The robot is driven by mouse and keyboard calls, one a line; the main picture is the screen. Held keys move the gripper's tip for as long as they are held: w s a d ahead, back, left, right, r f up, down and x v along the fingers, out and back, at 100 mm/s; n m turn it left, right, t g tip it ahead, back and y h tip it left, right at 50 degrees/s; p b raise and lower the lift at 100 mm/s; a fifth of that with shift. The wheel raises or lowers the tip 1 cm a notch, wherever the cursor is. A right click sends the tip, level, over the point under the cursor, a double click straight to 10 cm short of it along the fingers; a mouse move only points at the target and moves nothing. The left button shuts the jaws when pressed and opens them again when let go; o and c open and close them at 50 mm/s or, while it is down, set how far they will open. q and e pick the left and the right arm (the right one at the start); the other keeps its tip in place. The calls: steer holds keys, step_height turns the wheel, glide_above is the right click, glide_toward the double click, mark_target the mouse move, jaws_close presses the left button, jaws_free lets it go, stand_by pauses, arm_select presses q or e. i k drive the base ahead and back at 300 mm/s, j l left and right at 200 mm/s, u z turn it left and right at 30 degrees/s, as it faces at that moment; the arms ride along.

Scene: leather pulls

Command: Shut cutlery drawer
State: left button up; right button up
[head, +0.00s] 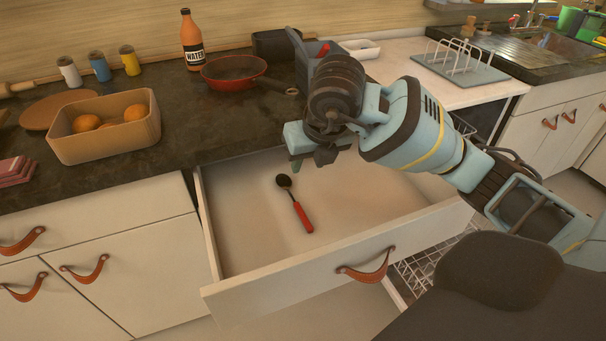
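The cutlery drawer (290,290) is pulled well out from under the dark counter. Its cream front carries a brown leather pull (366,268). A spoon (302,214) with a red handle and dark bowl lies on the drawer floor. My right gripper (305,163) is above the back part of the drawer, apart from the leather pull. Its fingers are dark and seen at an angle, so I cannot tell whether they are open or shut. My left gripper does not show.
A wooden box (105,142) of oranges, a red pan (234,70) and an orange water bottle (191,42) stand on the counter. A pulled-out wire dishwasher rack (420,268) sits right of the drawer, below it. Closed cabinets with leather pulls are at the left.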

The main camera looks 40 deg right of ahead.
mark_target(365, 218)
steer(key=z, duration=1.3)
